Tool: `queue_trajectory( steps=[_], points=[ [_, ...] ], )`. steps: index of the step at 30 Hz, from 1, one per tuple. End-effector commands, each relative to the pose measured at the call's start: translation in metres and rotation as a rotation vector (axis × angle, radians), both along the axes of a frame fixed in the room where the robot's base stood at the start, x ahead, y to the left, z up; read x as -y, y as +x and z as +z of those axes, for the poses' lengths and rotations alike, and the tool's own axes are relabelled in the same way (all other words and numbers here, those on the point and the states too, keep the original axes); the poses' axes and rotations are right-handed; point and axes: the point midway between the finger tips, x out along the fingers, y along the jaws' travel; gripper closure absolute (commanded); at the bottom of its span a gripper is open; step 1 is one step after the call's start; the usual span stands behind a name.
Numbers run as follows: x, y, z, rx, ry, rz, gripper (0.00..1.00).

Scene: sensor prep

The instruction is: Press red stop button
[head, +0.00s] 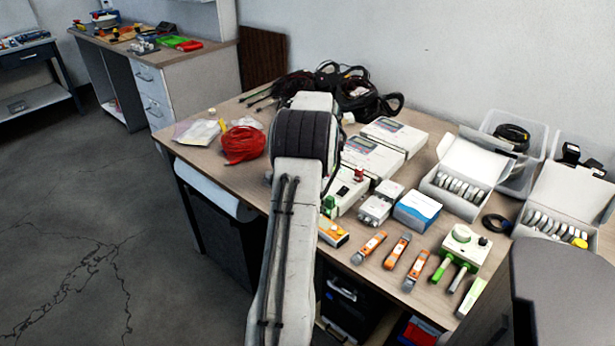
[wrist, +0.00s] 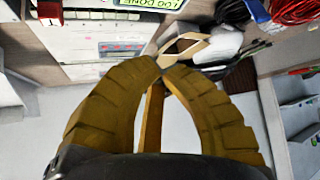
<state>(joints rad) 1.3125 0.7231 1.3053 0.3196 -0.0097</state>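A small red button-like part (head: 359,174) stands on a white control box (head: 347,193) on the table, just right of my arm in the head view. A green part (head: 328,203) sits at the box's near left. The wrist view shows a red block-like part (wrist: 49,11) at the top left, on a pale device; I cannot tell for sure that it is the same part. My gripper (wrist: 164,66) has yellow ribbed fingers whose tips come together with nothing visible held. It is apart from the red part, which lies up and left of the tips. In the head view my arm hides the gripper.
White devices with displays (head: 394,135) stand behind the box. A small white unit (head: 376,207), a blue-and-white box (head: 417,210) and orange tools (head: 369,247) lie to the right and front.

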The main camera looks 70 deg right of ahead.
Motion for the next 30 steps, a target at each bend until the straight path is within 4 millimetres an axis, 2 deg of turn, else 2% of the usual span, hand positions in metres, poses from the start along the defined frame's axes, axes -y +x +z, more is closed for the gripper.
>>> queue_trajectory(
  steps=[5,20,30],
  points=[
    [0.007,-0.009,-0.001,0.002,-0.008,-0.015,1.00],
    [0.006,-0.008,-0.004,0.002,-0.006,-0.014,1.00],
    [0.006,-0.008,-0.024,0.001,-0.004,-0.014,1.00]
  ],
)
